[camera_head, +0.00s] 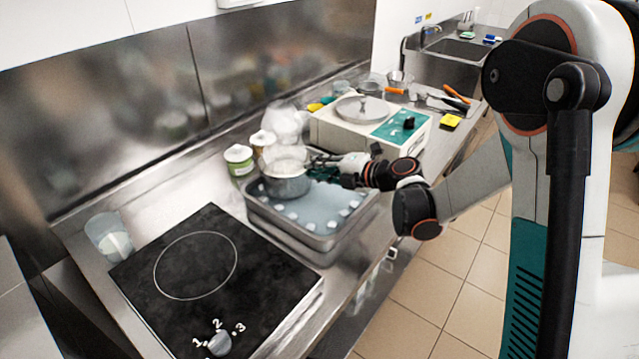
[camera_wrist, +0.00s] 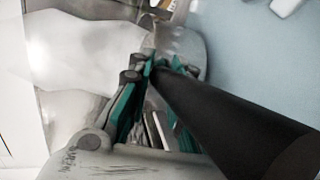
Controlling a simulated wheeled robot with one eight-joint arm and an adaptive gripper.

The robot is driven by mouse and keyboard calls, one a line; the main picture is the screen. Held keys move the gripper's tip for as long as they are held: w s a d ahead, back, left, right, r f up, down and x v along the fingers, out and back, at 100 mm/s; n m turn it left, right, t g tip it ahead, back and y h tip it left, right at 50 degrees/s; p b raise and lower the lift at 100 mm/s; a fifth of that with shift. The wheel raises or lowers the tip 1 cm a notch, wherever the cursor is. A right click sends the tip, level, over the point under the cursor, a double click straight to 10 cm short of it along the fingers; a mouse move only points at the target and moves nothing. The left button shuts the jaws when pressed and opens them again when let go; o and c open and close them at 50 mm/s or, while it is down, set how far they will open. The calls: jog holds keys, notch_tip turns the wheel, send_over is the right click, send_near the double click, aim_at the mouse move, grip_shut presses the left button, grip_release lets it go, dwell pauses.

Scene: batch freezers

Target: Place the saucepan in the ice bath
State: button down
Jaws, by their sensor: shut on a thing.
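The saucepan (camera_head: 287,186) is a small metal pan, in or just above the back left part of the ice bath; I cannot tell whether it touches the water. The ice bath (camera_head: 322,242) is a rectangular metal tray of bluish water with several white ice cubes. My gripper (camera_head: 322,163) comes from the right and is shut on the saucepan's handle. In the wrist view my gripper's fingers (camera_wrist: 148,70) close around a long dark handle (camera_wrist: 225,110). The pan's metal side (camera_wrist: 180,43) shows behind them, and the blue water (camera_wrist: 260,60) lies to the right.
A black hob (camera_head: 215,275) with a marked knob (camera_head: 220,343) lies at front left. A glass beaker (camera_head: 108,237) stands left of it. A green-labelled jar (camera_head: 239,160) is behind the bath. A white and teal machine (camera_head: 375,125) stands at back right.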

notch_tip(320, 180, down, 4)
jog(key=shift+f+b, duration=0.1)
jog(key=shift+b, duration=0.6)
jog(key=c, duration=1.5)
grip_release()
jog(key=shift+o, duration=0.2)
